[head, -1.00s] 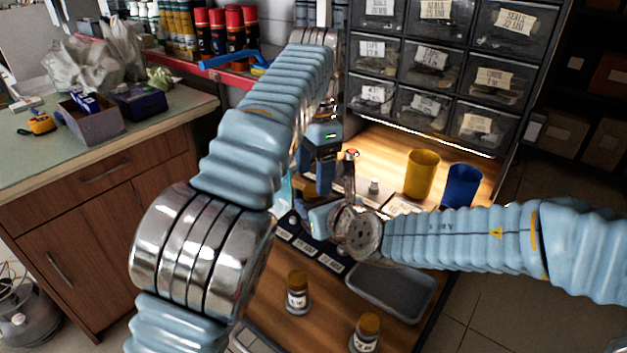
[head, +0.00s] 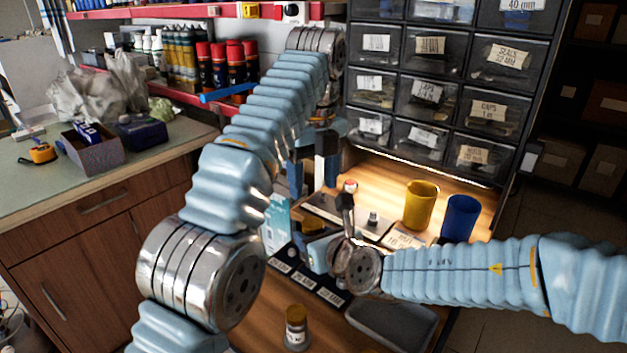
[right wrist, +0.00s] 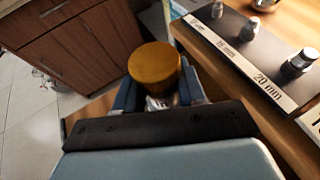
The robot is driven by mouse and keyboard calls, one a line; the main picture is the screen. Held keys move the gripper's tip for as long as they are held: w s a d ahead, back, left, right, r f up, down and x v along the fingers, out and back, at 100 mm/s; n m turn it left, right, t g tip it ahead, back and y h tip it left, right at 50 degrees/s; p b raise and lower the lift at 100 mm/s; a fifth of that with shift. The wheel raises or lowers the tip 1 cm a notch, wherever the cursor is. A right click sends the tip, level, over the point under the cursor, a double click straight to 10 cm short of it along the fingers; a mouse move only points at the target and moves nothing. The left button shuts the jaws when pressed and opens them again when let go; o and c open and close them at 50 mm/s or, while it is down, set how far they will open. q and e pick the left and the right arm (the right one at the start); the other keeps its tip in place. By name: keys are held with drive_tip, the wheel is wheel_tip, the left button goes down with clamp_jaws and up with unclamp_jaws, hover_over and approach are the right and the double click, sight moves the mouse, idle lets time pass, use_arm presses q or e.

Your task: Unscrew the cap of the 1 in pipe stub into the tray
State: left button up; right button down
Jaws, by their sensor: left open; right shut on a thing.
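My right gripper (head: 312,246) is shut on a pipe stub with a brass-coloured cap (head: 312,226). In the right wrist view the cap (right wrist: 155,66) sits on the stub, above the blue fingers (right wrist: 160,95). The stub's size label is hidden. My left gripper (head: 314,175) is open and empty, fingers pointing down, above and apart from the cap. The grey tray (head: 392,328) lies empty at the lower right, below my right forearm. Another capped stub (head: 296,328) stands upright on the bench at the bottom.
A yellow cup (head: 419,205) and a blue cup (head: 460,218) stand at the back right. Labelled drawers (head: 428,90) rise behind. A red-topped tap fitting (head: 346,200) stands close to the grippers.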

sight(313, 222)
use_arm(q)
drive_tip(key=shift+d+f+m, duration=0.1)
drive_tip(key=shift+f+m, duration=0.2)
drive_tip(key=shift+f, duration=0.05)
drive_tip(key=shift+a+f, duration=0.2)
drive_tip(key=shift+f, duration=3.35)
drive_tip(key=c, duration=1)
drive_tip(key=o, duration=1.1)
